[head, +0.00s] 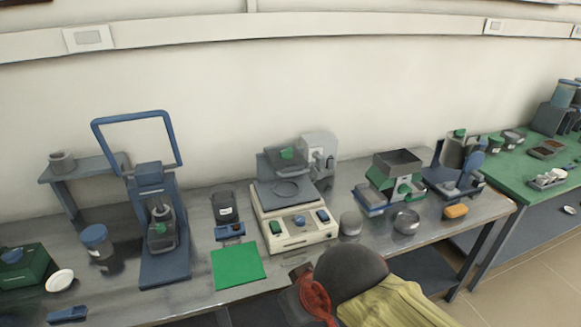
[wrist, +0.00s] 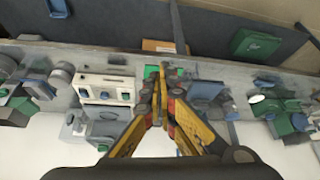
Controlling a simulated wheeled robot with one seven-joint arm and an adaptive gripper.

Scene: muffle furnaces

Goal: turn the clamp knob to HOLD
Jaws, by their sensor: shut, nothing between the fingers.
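No HOLD mark can be read in either view, so I cannot tell for sure which knob is the clamp knob. A blue press-like stand (head: 165,268) with a tall open frame stands further left. My gripper (wrist: 159,72) is shut and empty. Its tips appear over the green mat (head: 239,267), beside the cream device and apart from its controls.
A dark container (head: 225,205) stands behind the mat. A blue-lidded jar (head: 96,240) and a green box (head: 30,268) are at the left. The bench front edge is close below.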

